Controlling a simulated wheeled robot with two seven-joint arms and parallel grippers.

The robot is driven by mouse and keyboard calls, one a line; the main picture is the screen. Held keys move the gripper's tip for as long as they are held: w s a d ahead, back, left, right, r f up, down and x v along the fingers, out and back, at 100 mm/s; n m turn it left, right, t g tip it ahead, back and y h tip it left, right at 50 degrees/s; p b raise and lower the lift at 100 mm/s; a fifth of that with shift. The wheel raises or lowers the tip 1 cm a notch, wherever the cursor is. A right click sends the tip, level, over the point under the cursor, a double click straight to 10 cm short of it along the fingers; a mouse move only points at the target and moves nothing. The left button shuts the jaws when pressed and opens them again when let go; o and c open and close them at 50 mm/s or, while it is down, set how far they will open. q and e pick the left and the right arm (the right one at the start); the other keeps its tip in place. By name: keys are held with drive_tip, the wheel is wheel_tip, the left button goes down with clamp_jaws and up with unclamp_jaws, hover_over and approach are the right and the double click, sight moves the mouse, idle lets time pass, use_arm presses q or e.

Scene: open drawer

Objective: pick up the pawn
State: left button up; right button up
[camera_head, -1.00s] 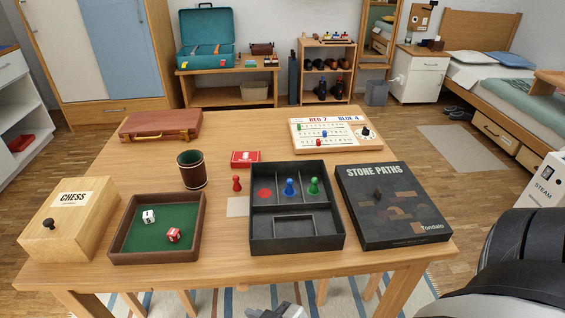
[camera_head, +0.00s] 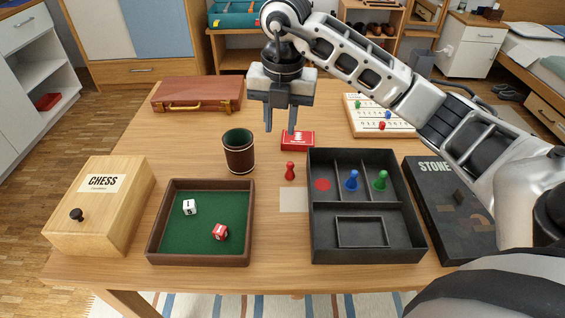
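A red pawn (camera_head: 290,172) stands upright on the table, just left of the black compartment tray (camera_head: 318,237). In the tray's back row, a blue pawn (camera_head: 352,181) and a green pawn (camera_head: 381,181) stand in separate compartments, and the left compartment holds only a red disc (camera_head: 323,185). My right gripper (camera_head: 280,131) points down above the table, behind and above the red pawn, with its fingers apart and nothing between them. Its right finger overlaps the red card box (camera_head: 298,141) in the picture. My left gripper is not in view.
A dice cup (camera_head: 239,154) stands left of the pawn. A green-lined dice tray (camera_head: 158,249) is at the front left, beside a wooden chess box (camera_head: 97,215). A white scoreboard (camera_head: 368,122) and the Stone Paths box (camera_head: 432,205) are partly behind my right arm.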

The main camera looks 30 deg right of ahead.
drive_tip(key=d+h, duration=0.1)
drive_tip(key=d, duration=0.1)
drive_tip(key=b, duration=0.2)
hover_over(290, 163)
drive_tip(key=shift+m, duration=0.4)
drive_tip(key=f, duration=0.8)
drive_tip(key=shift+a+f, duration=0.1)
drive_tip(key=shift+a, duration=0.1)
drive_tip(key=f, duration=0.6)
drive_tip(key=shift+d+f, duration=0.2)
drive_tip(key=shift+d, duration=0.1)
clamp_jaws()
